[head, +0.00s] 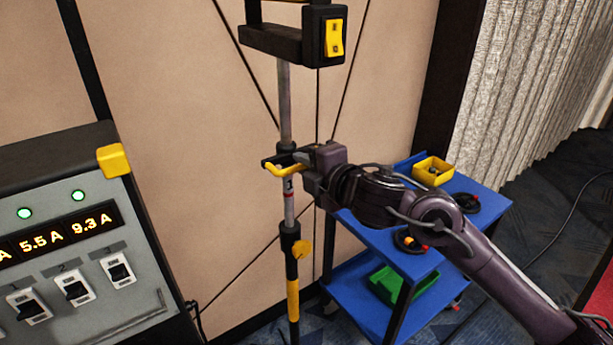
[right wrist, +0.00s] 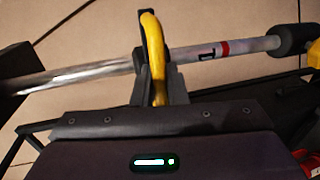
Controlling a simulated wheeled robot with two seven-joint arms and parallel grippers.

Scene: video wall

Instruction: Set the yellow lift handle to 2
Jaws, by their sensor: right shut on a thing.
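The yellow lift handle (head: 287,172) is a curved bar on a grey upright pole (head: 285,105). My right gripper (head: 290,163) reaches in from the right and is shut on the handle. In the right wrist view the handle (right wrist: 151,35) runs between the fingers of my right gripper (right wrist: 158,90) and crosses in front of the pole (right wrist: 200,52). A black mark and a red band (head: 290,193) show on the pole just below the handle; the mark is too small to read surely. My left gripper is not in view.
A black head with a yellow switch (head: 334,37) tops the pole. A yellow knob (head: 301,249) sits lower. A grey control panel (head: 75,255) stands at left. A blue trolley (head: 380,240) with a yellow bin (head: 433,170) and a green bin (head: 388,284) stands at right.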

